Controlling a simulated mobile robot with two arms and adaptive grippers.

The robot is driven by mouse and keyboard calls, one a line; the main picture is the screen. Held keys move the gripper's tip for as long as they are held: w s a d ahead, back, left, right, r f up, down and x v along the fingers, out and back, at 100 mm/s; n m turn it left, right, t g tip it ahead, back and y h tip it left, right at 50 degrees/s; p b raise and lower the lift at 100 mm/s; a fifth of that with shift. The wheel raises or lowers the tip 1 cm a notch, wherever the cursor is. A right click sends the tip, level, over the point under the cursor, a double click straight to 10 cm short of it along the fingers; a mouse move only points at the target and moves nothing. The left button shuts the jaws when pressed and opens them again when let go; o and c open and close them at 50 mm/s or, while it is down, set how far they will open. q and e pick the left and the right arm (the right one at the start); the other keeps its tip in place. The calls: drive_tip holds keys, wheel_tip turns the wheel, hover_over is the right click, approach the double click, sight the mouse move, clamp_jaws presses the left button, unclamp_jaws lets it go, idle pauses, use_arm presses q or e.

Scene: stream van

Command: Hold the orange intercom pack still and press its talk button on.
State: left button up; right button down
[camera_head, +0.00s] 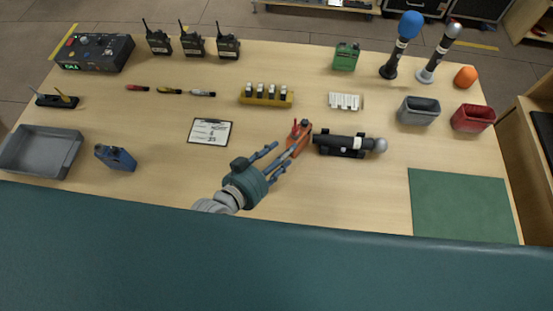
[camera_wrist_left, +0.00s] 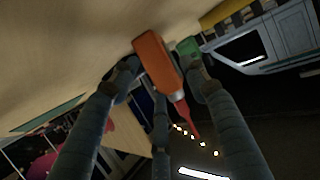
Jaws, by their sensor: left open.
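The orange intercom pack (camera_head: 299,139) stands near the middle of the table, with a red part on its top. In the left wrist view its orange body (camera_wrist_left: 157,62) ends in a grey collar and a thin red tip. My left gripper (camera_head: 277,158) reaches in from the lower left with its fingers spread, their tips close beside the pack. In the left wrist view the fingers (camera_wrist_left: 160,95) lie on both sides of the pack; whether any touches it I cannot tell. The talk button is too small to make out for certain. My right gripper is not in view.
A black microphone (camera_head: 343,143) lies in a cradle just right of the pack. A clipboard (camera_head: 210,132) lies to the left, and a yellow holder (camera_head: 266,96) with several pieces stands behind. A blue pack (camera_head: 116,157) stands at the left. The green mat (camera_head: 463,205) is bare.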

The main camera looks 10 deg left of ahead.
use_arm(q)
drive_tip(key=b+x, duration=0.1)
drive_tip(key=x, duration=0.3)
drive_tip(key=shift+w+d+f, duration=0.1)
drive_tip(key=shift+w+f, duration=0.05)
drive_tip(key=shift+w, duration=0.05)
drive_tip(key=shift+w+d+f, duration=0.1)
drive_tip(key=shift+w+d, duration=0.05)
drive_tip(key=shift+w, duration=0.1)
drive_tip(key=shift+w+d+f, duration=0.2)
drive_tip(key=shift+w+d, duration=0.1)
drive_tip(key=shift+w, duration=0.25)
clamp_jaws()
drive_tip(key=c, duration=0.5)
unclamp_jaws()
drive_tip(key=shift+c, duration=0.2)
drive_tip(key=v, duration=1.2)
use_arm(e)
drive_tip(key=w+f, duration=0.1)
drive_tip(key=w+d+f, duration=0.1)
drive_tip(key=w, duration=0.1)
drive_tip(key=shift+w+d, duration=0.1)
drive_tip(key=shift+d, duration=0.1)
